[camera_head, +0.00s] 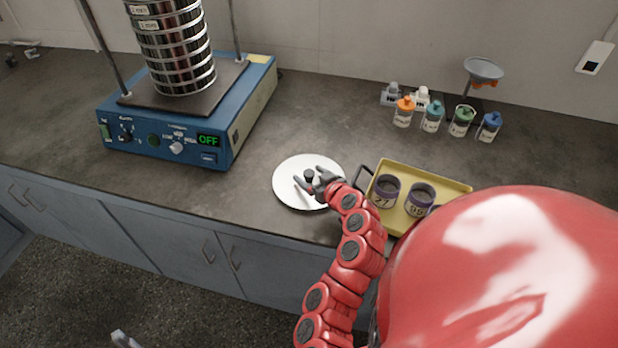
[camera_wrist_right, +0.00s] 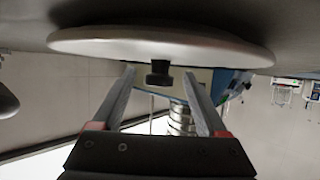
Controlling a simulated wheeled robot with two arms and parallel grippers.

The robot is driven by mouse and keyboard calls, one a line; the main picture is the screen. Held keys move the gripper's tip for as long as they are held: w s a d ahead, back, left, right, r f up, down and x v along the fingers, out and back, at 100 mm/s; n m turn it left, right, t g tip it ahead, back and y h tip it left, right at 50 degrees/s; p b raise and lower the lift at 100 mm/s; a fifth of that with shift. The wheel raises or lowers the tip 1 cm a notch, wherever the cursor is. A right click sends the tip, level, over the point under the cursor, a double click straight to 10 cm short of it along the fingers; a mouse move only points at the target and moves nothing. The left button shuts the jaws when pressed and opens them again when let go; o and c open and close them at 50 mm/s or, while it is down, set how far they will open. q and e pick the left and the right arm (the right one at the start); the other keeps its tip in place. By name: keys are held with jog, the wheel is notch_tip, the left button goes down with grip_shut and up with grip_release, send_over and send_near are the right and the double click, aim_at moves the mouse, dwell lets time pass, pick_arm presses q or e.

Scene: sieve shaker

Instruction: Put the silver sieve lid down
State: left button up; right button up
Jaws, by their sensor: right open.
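The silver sieve lid (camera_head: 289,190) is a pale round disc lying flat on the dark countertop, near its front edge. Its black knob (camera_head: 309,174) faces up. My right gripper (camera_head: 311,179) is open at the knob, with one finger on each side. In the right wrist view the lid (camera_wrist_right: 100,43) appears upside down, and its knob (camera_wrist_right: 159,73) sits between the spread fingertips of my right gripper (camera_wrist_right: 160,78), with gaps on both sides. A small grey tip of my left gripper (camera_head: 122,340) shows at the bottom edge; its jaws cannot be made out.
A blue sieve shaker (camera_head: 190,130) with a tall sieve stack (camera_head: 176,50) stands left, its display reading OFF. A yellow tray (camera_head: 450,187) with purple-rimmed jars (camera_head: 386,190) lies right of the lid. Several small bottles (camera_head: 432,117) and a grey funnel (camera_head: 484,69) stand behind.

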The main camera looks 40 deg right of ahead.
jog(key=shift+w+f, duration=0.2)
jog(key=shift+w, duration=0.4)
grip_shut()
jog(key=shift+d+r, duration=0.1)
